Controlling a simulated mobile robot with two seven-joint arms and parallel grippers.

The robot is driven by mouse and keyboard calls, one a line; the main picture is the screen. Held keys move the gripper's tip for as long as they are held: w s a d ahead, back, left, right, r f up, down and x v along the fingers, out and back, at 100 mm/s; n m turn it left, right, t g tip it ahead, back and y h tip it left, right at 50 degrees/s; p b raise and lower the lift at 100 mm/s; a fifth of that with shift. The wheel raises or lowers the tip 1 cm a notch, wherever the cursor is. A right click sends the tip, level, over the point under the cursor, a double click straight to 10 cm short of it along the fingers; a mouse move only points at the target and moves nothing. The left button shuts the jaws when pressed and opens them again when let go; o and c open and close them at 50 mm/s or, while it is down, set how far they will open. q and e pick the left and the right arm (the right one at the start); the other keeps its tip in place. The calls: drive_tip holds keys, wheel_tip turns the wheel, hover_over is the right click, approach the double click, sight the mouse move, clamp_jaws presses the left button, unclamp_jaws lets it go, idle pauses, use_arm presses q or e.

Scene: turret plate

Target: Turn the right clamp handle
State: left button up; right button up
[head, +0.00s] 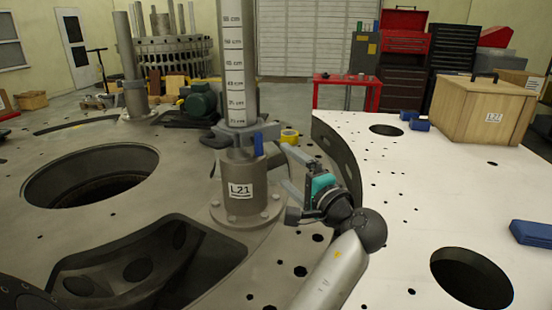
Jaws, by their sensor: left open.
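A grey clamp (238,134) wraps the post just above the base. A blue handle (258,145) hangs upright on the clamp's right-hand side. My left gripper (287,167), with a teal body, is right of the base and a little lower than the blue handle. Its two grey fingers point up and left, open, with nothing seen between them. It looks apart from the handle, though the depth gap is hard to tell. My right gripper is not in view.
The grey plate has a large round hole (92,176) and a deep pocket at lower left. A raised white plate (400,190) lies to the right, bearing a wooden box (482,110) and blue pieces. A yellow roll (290,136) sits behind my gripper.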

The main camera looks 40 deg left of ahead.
use_arm(q)
drive_tip(key=v, duration=0.2)
drive_tip(key=shift+s+d, duration=0.1)
drive_tip(key=shift+d, duration=0.15)
drive_tip(key=shift+r, duration=0.1)
